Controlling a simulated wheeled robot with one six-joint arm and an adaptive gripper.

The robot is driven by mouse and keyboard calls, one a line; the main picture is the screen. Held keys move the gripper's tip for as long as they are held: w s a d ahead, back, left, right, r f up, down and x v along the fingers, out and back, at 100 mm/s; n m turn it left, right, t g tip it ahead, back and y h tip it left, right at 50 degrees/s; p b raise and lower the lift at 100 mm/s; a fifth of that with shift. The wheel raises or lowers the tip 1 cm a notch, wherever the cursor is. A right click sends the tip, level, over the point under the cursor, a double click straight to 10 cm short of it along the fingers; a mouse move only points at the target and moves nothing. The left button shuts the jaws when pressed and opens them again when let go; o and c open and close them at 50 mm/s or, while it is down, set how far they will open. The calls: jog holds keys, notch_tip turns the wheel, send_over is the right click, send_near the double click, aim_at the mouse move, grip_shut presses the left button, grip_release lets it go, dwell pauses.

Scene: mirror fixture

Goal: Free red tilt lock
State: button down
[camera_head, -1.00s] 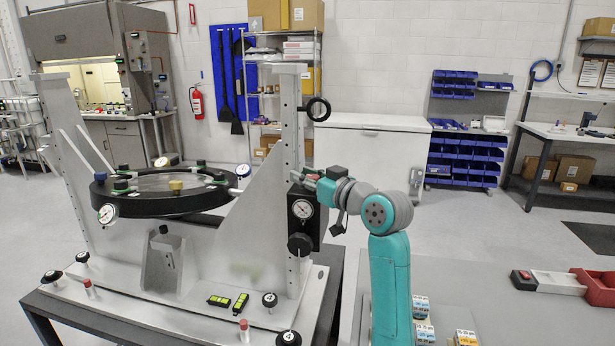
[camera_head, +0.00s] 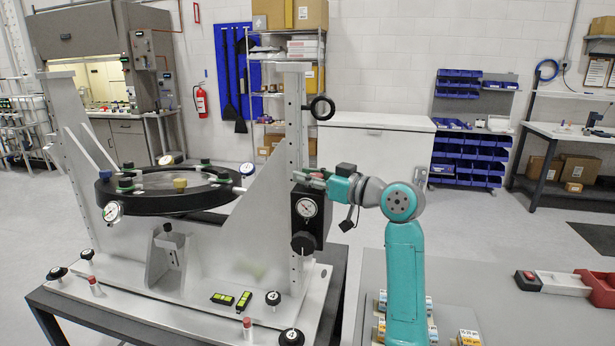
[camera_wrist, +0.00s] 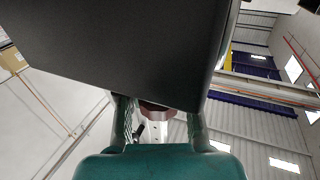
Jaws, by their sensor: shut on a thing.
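The mirror fixture has a round dark mirror cell (camera_head: 160,201) hung between two pale uprights. A black box with a dial gauge (camera_head: 306,209) sits on the right upright (camera_head: 293,140). My gripper (camera_head: 316,177) is at the upper part of this box, on its right side. In the wrist view my gripper (camera_wrist: 158,108) has its fingers on either side of a dark reddish-brown round piece (camera_wrist: 153,107), apparently the red tilt lock. It is shut on that piece. The black box (camera_wrist: 130,45) fills the top of the wrist view. The fingers hide most of the lock in the head view.
Red-topped pegs (camera_head: 247,326) stand on the base plate. A grey bench (camera_head: 510,310) with small boxes lies at the right.

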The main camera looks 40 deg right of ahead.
jog(key=shift+d+f, duration=0.1)
jog(key=shift+d, duration=0.05)
dwell(0.4)
jog(key=c, duration=1.2)
grip_release()
jog(key=shift+o, duration=0.2)
jog(key=shift+s, duration=0.15)
jog(key=v, duration=1.1)
jog(key=shift+s, duration=0.4)
jog(key=shift+d, duration=0.1)
